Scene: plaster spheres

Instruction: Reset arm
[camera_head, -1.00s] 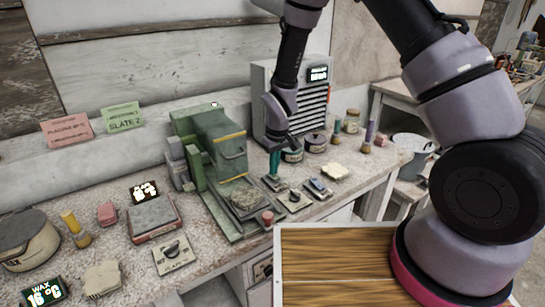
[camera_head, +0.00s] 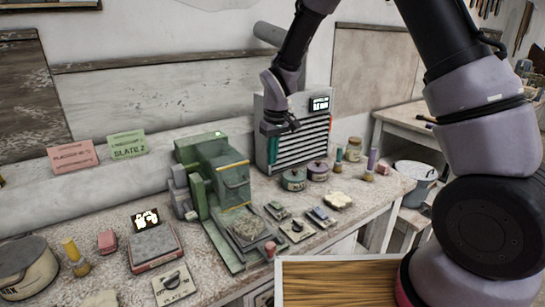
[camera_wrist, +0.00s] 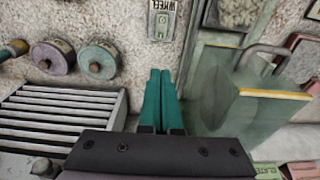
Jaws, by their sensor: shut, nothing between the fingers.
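My arm reaches in from the upper right of the head view. My gripper (camera_head: 273,152) has teal fingers that point down, in front of the grey slatted cabinet (camera_head: 300,130) and to the right of the green machine (camera_head: 215,172). In the wrist view the two teal fingers (camera_wrist: 160,84) lie side by side, closed together. Nothing is held between them. They are raised above the bench.
Small control plates (camera_head: 297,229) with knobs lie on the bench (camera_head: 205,273) in front of the cabinet. Round tins (camera_head: 293,180) stand to the right. A wooden panel (camera_head: 340,283) is at the front.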

